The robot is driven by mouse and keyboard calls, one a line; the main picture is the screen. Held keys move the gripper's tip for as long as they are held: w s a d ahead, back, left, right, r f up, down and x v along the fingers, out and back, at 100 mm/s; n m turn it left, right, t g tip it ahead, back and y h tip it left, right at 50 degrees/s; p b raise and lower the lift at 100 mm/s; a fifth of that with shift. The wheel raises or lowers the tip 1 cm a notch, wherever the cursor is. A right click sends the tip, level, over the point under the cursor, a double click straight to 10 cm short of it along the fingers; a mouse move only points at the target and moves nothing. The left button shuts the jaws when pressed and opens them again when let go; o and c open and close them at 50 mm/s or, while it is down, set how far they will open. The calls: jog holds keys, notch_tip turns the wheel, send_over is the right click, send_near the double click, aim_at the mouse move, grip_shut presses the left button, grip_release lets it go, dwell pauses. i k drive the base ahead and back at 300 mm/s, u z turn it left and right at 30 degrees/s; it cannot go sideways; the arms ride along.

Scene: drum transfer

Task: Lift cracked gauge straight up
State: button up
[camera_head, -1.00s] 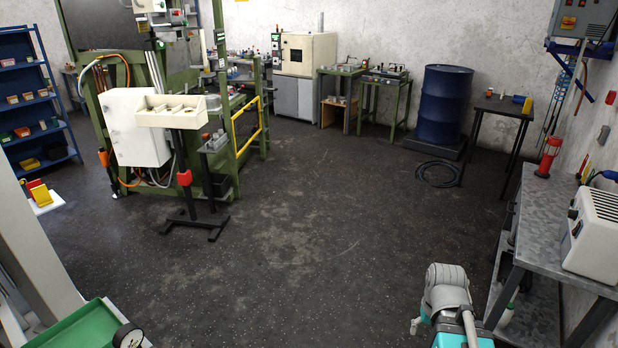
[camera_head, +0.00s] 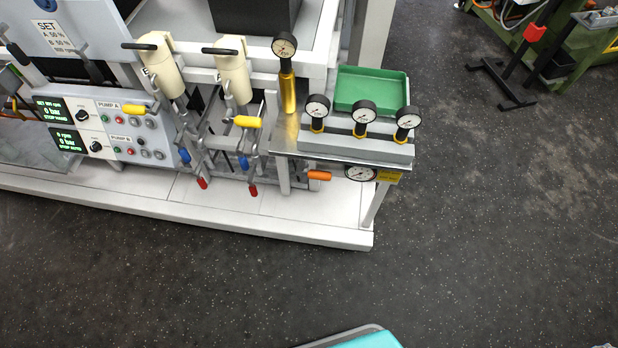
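Three small round gauges with white dials and black rims stand upright in a row on a grey block: a left one (camera_head: 317,106), a middle one (camera_head: 363,112) and a right one (camera_head: 408,118). Another gauge (camera_head: 284,45) sits on top of a brass-coloured post (camera_head: 287,93) to their left. The dials are too small to tell which glass is cracked. My gripper is not in view; a teal part of my own body shows at the bottom edge.
An empty-looking green tray (camera_head: 371,88) lies behind the row of gauges. Left of the post are cream cylinders with levers (camera_head: 233,70) and a pump control panel (camera_head: 105,130). A white base ledge (camera_head: 270,222) runs along the front. The dark floor (camera_head: 200,290) before it is clear.

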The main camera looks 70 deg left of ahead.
aim_at(284, 45)
jog(key=z, duration=0.55)
jog(key=i, duration=0.05)
jog(key=u, duration=3.2)
